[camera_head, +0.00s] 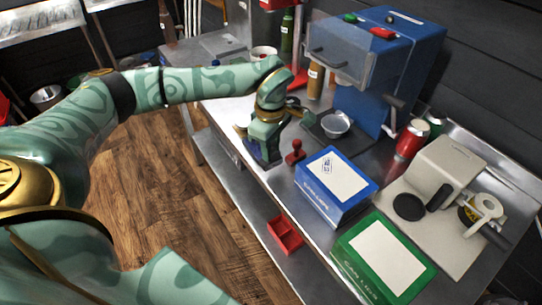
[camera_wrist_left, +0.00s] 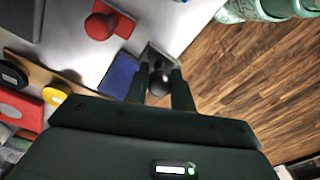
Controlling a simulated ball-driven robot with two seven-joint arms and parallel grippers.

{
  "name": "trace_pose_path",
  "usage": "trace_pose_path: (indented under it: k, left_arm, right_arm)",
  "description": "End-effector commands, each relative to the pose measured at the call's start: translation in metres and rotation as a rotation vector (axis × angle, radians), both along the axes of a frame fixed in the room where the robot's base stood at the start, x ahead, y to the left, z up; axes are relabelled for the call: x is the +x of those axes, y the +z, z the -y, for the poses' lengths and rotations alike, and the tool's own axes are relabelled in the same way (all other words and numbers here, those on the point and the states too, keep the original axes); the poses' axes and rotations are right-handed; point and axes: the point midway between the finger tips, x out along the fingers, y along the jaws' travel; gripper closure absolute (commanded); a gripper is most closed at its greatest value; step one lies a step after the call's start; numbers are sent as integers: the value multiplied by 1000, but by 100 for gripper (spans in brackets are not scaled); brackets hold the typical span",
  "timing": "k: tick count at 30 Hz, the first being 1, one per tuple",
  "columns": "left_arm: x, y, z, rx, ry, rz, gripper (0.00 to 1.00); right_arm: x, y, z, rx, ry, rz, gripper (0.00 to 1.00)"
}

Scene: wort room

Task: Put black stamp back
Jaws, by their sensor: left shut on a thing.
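My left gripper (camera_head: 266,158) points down over the front edge of the steel table in the head view. In the left wrist view my left gripper (camera_wrist_left: 160,84) is shut on the black stamp (camera_wrist_left: 160,76), whose dark rounded knob shows between the fingertips. The stamp is hidden behind the gripper in the head view. A red stamp (camera_head: 295,152) stands on the table just right of the gripper, and it also shows in the left wrist view (camera_wrist_left: 101,22). Whether the black stamp touches the surface below I cannot tell. My right gripper is not in view.
A blue lid box (camera_head: 345,213) and a green lid box (camera_head: 347,265) stand along the table's front edge. A red bin (camera_head: 285,234) sits on the lower shelf. A blue machine (camera_head: 408,55) with a metal bowl (camera_head: 336,124) stands behind.

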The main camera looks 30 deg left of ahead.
Motion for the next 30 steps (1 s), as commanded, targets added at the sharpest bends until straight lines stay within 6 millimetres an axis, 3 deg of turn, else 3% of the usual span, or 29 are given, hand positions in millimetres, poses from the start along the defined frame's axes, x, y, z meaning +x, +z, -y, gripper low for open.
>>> trace_pose_path:
  k: [5, 16, 17, 18, 26, 30]
  left_arm:
    - [-1, -30, 0, 0, 0, -4, 90]
    - [-1, -33, 0, 1, 0, -1, 90]
    - [-1, -32, 0, 0, 0, -1, 68]
    - [-1, -32, 0, 0, 0, -1, 56]
    - [-1, -32, 0, 0, 0, -1, 54]
    - [0, -22, 0, 0, 0, 3, 54]
  right_arm:
    - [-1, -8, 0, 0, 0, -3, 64]
    - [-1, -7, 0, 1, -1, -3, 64]
    - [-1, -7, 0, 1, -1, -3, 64]
    - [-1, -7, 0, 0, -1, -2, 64]
    - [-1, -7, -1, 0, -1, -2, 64]
    - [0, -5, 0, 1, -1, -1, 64]
